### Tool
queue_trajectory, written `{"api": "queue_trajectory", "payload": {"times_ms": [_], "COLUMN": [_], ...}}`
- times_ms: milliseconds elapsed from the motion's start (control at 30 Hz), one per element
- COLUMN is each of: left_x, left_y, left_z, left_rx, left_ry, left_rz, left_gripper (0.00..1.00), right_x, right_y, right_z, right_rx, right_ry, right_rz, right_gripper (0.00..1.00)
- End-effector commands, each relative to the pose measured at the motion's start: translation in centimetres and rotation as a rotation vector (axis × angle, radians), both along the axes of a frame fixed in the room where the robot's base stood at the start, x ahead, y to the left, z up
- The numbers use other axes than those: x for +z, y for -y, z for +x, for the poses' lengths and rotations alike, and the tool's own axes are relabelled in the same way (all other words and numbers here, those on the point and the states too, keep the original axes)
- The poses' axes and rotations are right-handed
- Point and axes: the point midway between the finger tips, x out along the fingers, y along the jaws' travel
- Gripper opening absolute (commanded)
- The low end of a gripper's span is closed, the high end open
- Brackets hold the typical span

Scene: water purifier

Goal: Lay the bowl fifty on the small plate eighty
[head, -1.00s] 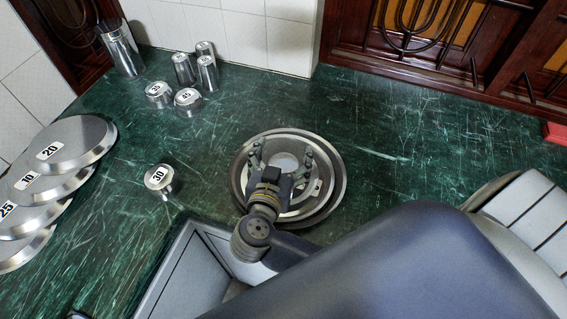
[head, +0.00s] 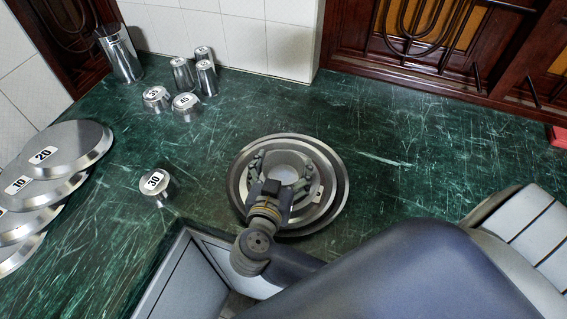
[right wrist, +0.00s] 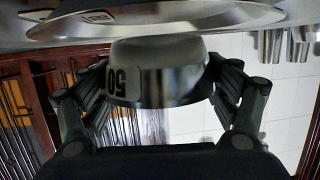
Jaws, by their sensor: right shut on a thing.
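Bowl fifty is a small metal bowl (head: 283,174) held between the fingers of my right gripper (head: 283,164). In the right wrist view, which appears upside down, the bowl (right wrist: 160,82) shows its "50" label, with a finger on each side. It is over the middle of round metal plates stacked on the counter. The upper, smaller plate (head: 316,207) has a white label too small to read; the plates also show in the right wrist view (right wrist: 200,18). I cannot tell whether the bowl touches the plate. My left gripper is not in view.
A larger plate (head: 338,206) lies under the smaller one. Cup 30 (head: 158,190) stands left of them. Several cups (head: 184,107) and a tall tumbler (head: 122,58) stand at the back left. Overlapping numbered plates (head: 75,150) lie at the far left. The counter (head: 400,150) behind and right is clear.

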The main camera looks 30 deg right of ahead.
Motion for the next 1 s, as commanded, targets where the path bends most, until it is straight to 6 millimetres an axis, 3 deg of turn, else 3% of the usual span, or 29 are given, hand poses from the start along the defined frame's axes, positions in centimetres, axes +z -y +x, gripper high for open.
{"api": "queue_trajectory", "payload": {"times_ms": [33,67,133,567,733,1000], "left_x": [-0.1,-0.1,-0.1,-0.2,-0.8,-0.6], "left_y": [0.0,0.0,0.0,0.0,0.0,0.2], "left_z": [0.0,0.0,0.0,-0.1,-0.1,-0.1], "left_rx": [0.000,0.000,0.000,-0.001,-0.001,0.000], "left_ry": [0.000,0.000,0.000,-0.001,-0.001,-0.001], "left_rz": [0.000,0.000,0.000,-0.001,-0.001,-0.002], "left_gripper": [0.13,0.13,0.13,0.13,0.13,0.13], "right_x": [-0.4,-0.4,-0.5,-0.8,0.4,2.2], "right_y": [0.0,0.0,0.0,0.0,0.0,-3.9], "right_z": [-0.1,-0.1,-0.1,-0.2,-0.1,-4.3], "right_rx": [0.000,0.000,0.000,0.001,0.001,0.003], "right_ry": [-0.009,-0.009,-0.011,-0.017,-0.011,-0.013], "right_rz": [-0.001,-0.001,-0.002,-0.002,-0.001,0.004], "right_gripper": [0.52,0.83,0.99,1.00,1.00,1.00]}}
